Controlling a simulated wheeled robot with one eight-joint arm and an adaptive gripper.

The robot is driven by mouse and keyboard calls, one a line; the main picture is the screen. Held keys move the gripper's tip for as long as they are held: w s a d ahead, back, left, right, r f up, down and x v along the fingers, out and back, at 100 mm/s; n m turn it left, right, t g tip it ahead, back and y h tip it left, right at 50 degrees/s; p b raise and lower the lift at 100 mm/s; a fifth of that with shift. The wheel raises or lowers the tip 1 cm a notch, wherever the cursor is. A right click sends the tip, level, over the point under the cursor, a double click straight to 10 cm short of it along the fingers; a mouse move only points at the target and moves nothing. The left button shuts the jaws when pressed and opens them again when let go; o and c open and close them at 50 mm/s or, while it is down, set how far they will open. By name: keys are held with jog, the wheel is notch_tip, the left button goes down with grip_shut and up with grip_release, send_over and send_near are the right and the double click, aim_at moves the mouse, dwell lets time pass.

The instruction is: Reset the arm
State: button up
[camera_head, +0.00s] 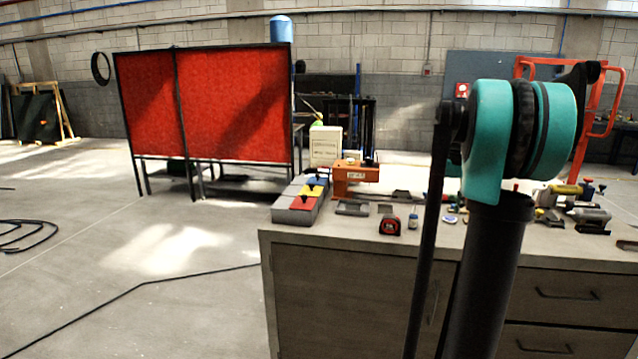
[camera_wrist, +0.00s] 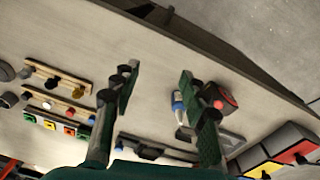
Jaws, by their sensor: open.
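My gripper (camera_wrist: 155,115) shows in the wrist view with its two green-padded fingers spread wide apart. Nothing is held between them. It hangs above the workbench, whose pale top (camera_wrist: 60,30) fills much of that view. In the head view my teal and black arm joint and dark links stand in front of the workbench (camera_head: 345,247) and hide part of its top. The gripper itself cannot be made out in the head view.
A tape measure (camera_head: 390,225), an orange tool (camera_head: 352,177) and a grey case with coloured panels (camera_head: 298,210) lie on the bench. Several small tools lie at its right. Red welding screens (camera_head: 230,105) stand behind left. A cable (camera_head: 130,290) crosses the open floor.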

jog(key=s+a+f+t, duration=0.1)
jog(key=s+a+f, duration=0.9)
jog(key=s, duration=0.4)
jog(key=s+a+f+t, duration=0.2)
jog(key=s+a+f, duration=0.8)
jog(key=s+f, duration=0.3)
jog(key=shift+s+a+f, duration=0.15)
jog(key=shift+s+a, duration=0.05)
jog(key=shift+s, duration=0.15)
